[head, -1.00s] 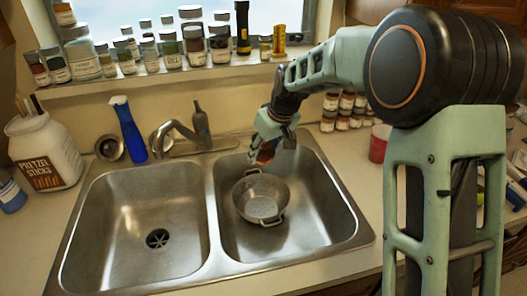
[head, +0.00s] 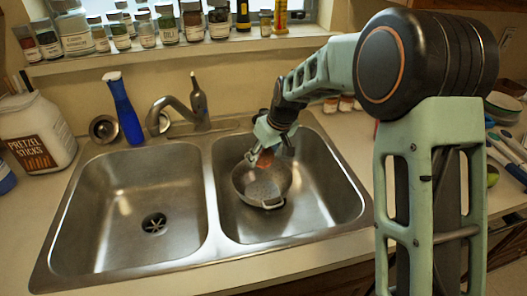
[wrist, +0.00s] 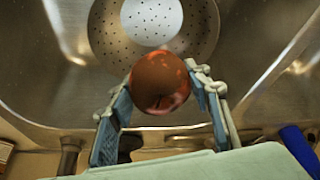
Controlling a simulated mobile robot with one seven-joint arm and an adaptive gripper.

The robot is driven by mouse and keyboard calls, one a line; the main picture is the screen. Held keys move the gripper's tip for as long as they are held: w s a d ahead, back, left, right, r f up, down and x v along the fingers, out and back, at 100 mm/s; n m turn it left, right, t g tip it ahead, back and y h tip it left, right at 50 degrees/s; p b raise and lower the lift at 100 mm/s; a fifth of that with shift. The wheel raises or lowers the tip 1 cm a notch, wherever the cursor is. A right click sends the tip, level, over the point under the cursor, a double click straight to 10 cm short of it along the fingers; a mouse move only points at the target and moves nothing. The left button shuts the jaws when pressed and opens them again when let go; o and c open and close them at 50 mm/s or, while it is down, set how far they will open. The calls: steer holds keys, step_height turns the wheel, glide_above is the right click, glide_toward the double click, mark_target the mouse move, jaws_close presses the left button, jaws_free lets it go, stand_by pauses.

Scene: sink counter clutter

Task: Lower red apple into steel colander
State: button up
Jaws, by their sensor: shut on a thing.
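The red apple (wrist: 160,84) is between the two fingers of my gripper (wrist: 162,100) in the wrist view, and the gripper is shut on it. In the head view the apple (head: 265,158) shows as a small reddish patch under my gripper (head: 264,153). The steel colander (head: 263,188) stands in the right sink basin, with perforated walls and side handles. The apple is over the far part of the colander in the head view. In the wrist view the colander (wrist: 195,35) lies beyond the apple. Whether the apple touches it I cannot tell.
The left basin (head: 130,215) is empty. A pretzel jar (head: 35,135) is at the left. Jars line the sill. Clutter lies on the right counter.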

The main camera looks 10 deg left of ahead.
steer(key=shift+w, duration=0.1)
stand_by(0.3)
steer(key=shift+w+a, duration=0.15)
steer(key=shift+a, duration=0.1)
steer(key=shift+f, duration=0.15)
steer(key=shift+f+b, duration=2.85)
steer(key=shift+f, duration=0.9)
steer(key=shift+f+b, duration=2.05)
steer(key=shift+f, duration=0.75)
steer(key=o, duration=1.3)
steer(key=shift+o, duration=0.2)
